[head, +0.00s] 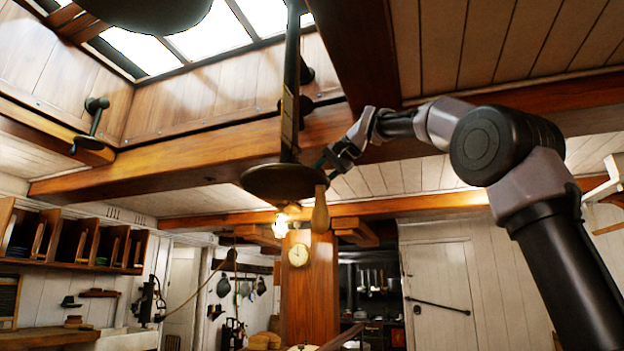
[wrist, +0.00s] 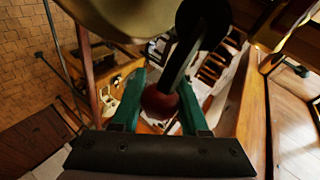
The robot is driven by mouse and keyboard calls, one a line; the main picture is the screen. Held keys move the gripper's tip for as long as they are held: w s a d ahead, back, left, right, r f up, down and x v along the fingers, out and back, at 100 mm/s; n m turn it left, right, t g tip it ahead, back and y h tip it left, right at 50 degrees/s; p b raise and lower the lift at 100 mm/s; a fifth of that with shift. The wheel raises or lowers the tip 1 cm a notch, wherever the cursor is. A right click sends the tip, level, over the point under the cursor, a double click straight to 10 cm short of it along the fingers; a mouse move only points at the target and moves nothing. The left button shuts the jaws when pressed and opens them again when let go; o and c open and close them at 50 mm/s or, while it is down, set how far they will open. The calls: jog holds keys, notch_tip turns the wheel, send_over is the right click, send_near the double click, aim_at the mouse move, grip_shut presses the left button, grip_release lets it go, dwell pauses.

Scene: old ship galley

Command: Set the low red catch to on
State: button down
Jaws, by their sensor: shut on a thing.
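In the wrist view a dark lever arm (wrist: 190,52) comes down from the top and ends in a dull red ball (wrist: 160,102), which I take to be the low red catch. My gripper (wrist: 160,88) has its green fingers on either side of this ball and is shut on it. In the head view my gripper (head: 323,162) is raised high beside the dark hanging post, just above the right edge of its round disc. I cannot make out the red catch there; it is small or hidden.
A dark round disc (head: 284,181) hangs on a post (head: 290,90) close to my gripper. A thick wooden beam (head: 200,155) runs just behind. Another dark lever fitting (head: 95,118) is on the skylight wall at left. A clock (head: 298,255) hangs on a wooden column below.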

jog(key=shift+f+m+g, duration=0.3)
jog(key=shift+f, duration=0.1)
dwell(0.3)
jog(key=shift+c, duration=2.1)
grip_release()
jog(key=v, duration=1.1)
jog(key=shift+w+d+f, duration=0.1)
jog(key=shift+f, duration=0.1)
